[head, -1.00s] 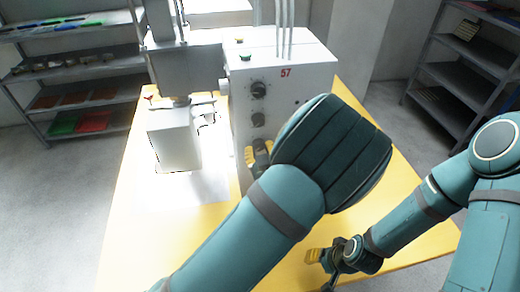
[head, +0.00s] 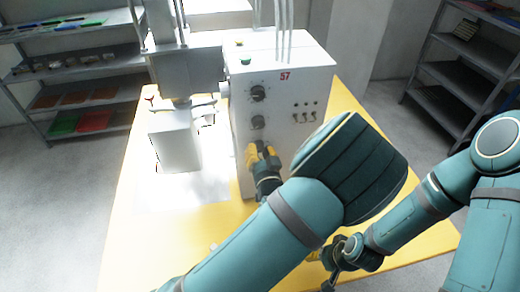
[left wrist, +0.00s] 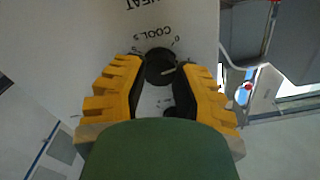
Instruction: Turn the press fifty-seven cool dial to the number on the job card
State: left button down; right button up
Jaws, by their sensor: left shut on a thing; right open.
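The press (head: 285,75), a white box marked 57, stands on the yellow table. Two black dials show on its front in the head view, an upper one (head: 258,93) and a lower one (head: 257,121). My left gripper (head: 260,149) is at the panel below them. In the left wrist view a black dial (left wrist: 160,67) beside the word COOL sits between my left fingertips, which are shut on it. A pale mark shows on the dial; its exact setting is too small to read. My right gripper (head: 328,266) is open and empty, low over the table. No job card is readable.
A pale block (head: 174,140) stands left of the press under its column. The yellow table (head: 130,235) is clear at front left. Shelves (head: 75,85) stand at the back left and the right.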

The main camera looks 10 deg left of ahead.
pick_arm(q)
jog(key=shift+w+r+m+p, duration=0.15)
jog(key=shift+m+p, duration=0.3)
jog(key=shift+m, duration=1.25)
jog(key=c, duration=0.6)
grip_release()
jog(key=v, duration=1.2)
